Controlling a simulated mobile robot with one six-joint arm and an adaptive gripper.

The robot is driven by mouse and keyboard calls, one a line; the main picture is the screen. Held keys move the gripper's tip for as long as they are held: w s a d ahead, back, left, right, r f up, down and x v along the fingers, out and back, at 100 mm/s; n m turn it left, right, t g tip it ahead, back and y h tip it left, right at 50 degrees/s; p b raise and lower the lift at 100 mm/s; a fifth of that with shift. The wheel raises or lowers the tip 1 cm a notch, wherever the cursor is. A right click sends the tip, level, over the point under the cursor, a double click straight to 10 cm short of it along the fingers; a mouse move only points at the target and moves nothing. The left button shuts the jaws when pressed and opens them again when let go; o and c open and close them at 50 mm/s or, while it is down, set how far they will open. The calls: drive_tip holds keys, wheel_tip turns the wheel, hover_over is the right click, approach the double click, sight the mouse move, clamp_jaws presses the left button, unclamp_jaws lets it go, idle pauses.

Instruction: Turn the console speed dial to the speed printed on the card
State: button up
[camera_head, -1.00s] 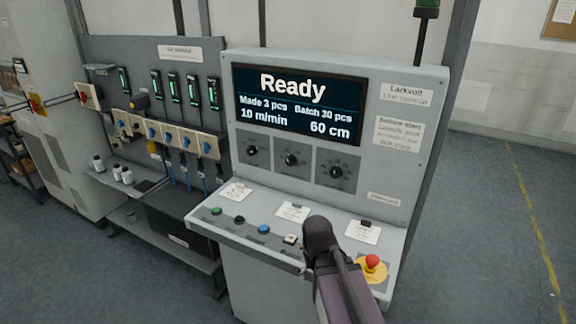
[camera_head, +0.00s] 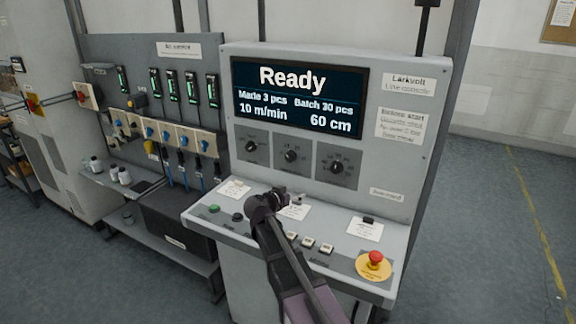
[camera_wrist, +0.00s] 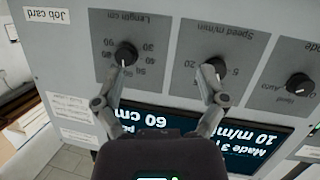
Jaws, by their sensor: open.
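The speed dial (camera_head: 291,156) is the middle of three black knobs on the console panel. It also shows upside down in the wrist view (camera_wrist: 214,68), labelled "Speed m/min", with its white pointer toward the display. The display (camera_head: 300,95) reads "Ready", 10 m/min and 60 cm. My gripper (camera_head: 276,196) is below the dials, in front of the sloped desk. In the wrist view my gripper (camera_wrist: 167,80) is open and empty, its fingers spread between the speed and length dials. A white card (camera_head: 366,229) lies on the desk under the "Job card" label (camera_head: 386,194); its print is unreadable.
The length dial (camera_head: 337,167) and mode dial (camera_head: 250,147) flank the speed dial. Two more cards (camera_head: 235,189) (camera_head: 297,211), several push buttons and a red emergency stop (camera_head: 375,259) are on the desk. A valve panel (camera_head: 150,90) stands left. Open floor lies right.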

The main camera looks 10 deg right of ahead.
sight(289, 159)
drive_tip(key=w+a+r+t+b, duration=0.1)
drive_tip(key=w+a+r+t, duration=0.2)
drive_tip(key=w+a, duration=0.3)
drive_tip(key=shift+a+r+t, duration=0.4)
drive_tip(key=shift+a+t, duration=0.15)
drive_tip(key=shift+t, duration=0.15)
drive_tip(key=shift+w+d, duration=0.1)
drive_tip(key=shift+w, duration=0.05)
drive_tip(key=x, duration=1.3)
drive_tip(key=shift+w+d, duration=0.2)
drive_tip(key=shift+w, duration=0.05)
drive_tip(key=shift+c, duration=0.2)
drive_tip(key=c, duration=1.1)
